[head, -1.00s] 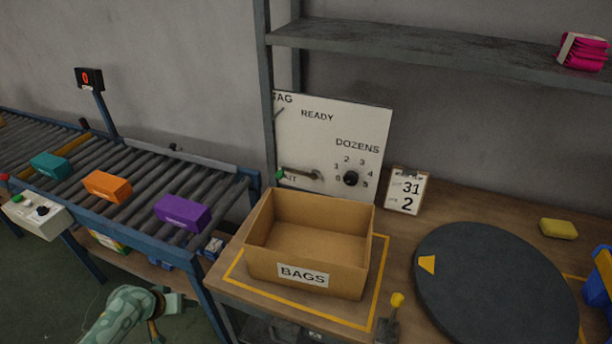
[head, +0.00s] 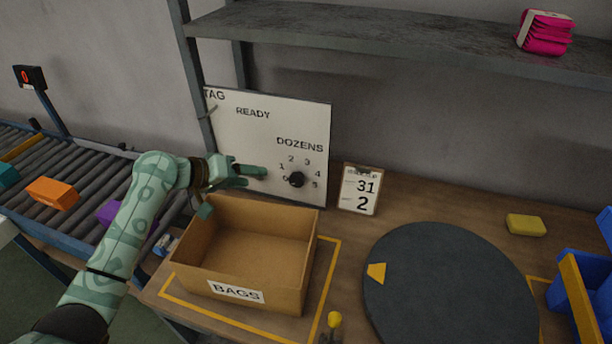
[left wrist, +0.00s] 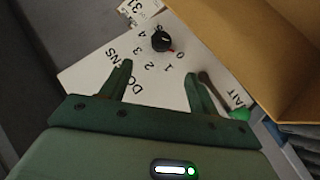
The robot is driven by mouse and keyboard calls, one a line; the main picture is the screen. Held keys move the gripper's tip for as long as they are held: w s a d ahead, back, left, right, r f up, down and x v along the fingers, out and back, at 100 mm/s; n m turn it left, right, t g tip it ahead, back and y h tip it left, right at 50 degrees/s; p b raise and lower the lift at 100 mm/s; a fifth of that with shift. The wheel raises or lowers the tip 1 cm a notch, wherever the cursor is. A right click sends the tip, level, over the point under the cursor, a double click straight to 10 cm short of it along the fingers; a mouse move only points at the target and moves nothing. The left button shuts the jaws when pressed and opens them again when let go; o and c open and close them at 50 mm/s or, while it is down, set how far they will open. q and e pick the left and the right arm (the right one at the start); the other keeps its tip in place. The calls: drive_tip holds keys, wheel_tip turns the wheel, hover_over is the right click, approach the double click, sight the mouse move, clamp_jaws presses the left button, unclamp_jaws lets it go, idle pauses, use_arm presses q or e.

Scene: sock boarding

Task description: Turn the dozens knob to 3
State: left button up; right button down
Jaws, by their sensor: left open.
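The black dozens knob (head: 296,179) sits low on the right of the white panel (head: 232,128), with the numbers 0 to 5 around it. In the left wrist view the knob (left wrist: 161,41) has a red mark that appears to point towards 0. My left gripper (head: 255,176) is open in front of the panel, just left of the knob. In the left wrist view its two spread fingers (left wrist: 158,71) have nothing between them, and the knob lies beyond their tips, apart from them. My right gripper is not in view.
An open cardboard BAGS box (head: 256,247) stands below my left gripper. A green-tipped lever (left wrist: 239,114) is near one finger. A dark round turntable (head: 450,285) lies to the right.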

use_arm(q)
drive_tip(key=b, duration=0.3)
approach(292, 180)
drive_tip(key=d+f, duration=0.1)
drive_tip(key=f, duration=0.1)
drive_tip(key=b+x, duration=0.1)
drive_tip(key=x, duration=0.1)
drive_tip(key=b+x, duration=0.1)
drive_tip(key=x, duration=0.2)
drive_tip(key=b+x, duration=0.1)
drive_tip(key=x, duration=0.2)
drive_tip(key=shift+w+d+r, duration=0.2)
drive_tip(key=shift+w+r, duration=0.05)
drive_tip(key=shift+w, duration=0.2)
drive_tip(key=shift+w+d+f, duration=0.1)
drive_tip(key=shift+w+d, duration=0.05)
drive_tip(key=shift+d, duration=0.15)
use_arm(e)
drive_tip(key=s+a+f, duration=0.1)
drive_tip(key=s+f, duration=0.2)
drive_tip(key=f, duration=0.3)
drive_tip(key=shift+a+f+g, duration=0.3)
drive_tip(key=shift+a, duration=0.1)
use_arm(q)
drive_tip(key=c, duration=1)
